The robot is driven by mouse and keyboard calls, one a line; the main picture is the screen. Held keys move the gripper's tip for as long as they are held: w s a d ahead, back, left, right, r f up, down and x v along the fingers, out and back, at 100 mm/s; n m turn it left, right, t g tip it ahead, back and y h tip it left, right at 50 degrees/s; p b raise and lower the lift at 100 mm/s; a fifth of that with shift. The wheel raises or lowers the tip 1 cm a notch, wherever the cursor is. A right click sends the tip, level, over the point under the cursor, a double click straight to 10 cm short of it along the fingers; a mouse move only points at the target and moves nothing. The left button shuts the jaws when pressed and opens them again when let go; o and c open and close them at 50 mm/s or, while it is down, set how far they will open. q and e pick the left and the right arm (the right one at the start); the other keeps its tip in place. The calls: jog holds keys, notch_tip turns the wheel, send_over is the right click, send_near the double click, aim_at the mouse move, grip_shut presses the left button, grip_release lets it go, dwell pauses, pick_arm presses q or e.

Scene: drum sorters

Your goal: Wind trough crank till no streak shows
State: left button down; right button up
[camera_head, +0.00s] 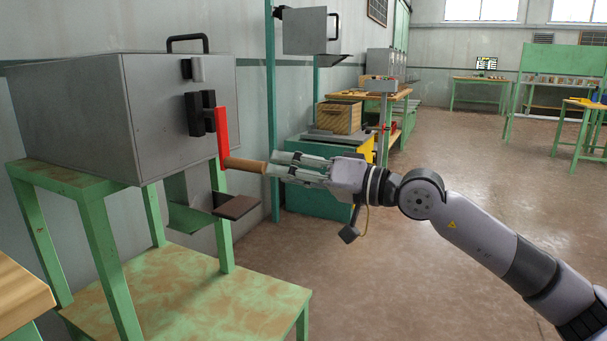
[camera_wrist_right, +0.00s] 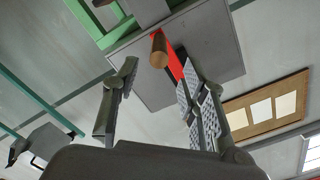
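A grey box machine (camera_head: 75,105) stands on a green table at the left. On its front a red crank arm (camera_head: 222,135) hangs down from a black hub (camera_head: 200,112). A wooden crank handle (camera_head: 245,165) sticks out from its lower end toward my right gripper (camera_head: 277,166). In the right wrist view the fingers (camera_wrist_right: 158,88) are spread, and the handle's round end (camera_wrist_right: 158,58) lies ahead, between the fingertip lines. I cannot tell whether the fingers touch it. A grey chute (camera_head: 182,190) and dark plate (camera_head: 236,206) sit under the box. I cannot make out any streak. My left gripper is out of view.
The green table's lower shelf (camera_head: 190,295) is bare. A second grey box (camera_head: 305,32) and a wooden crate (camera_head: 340,117) stand behind. A wooden table corner (camera_head: 20,295) shows at lower left. The floor to the right is clear.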

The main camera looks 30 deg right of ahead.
jog(key=shift+v, duration=1.5)
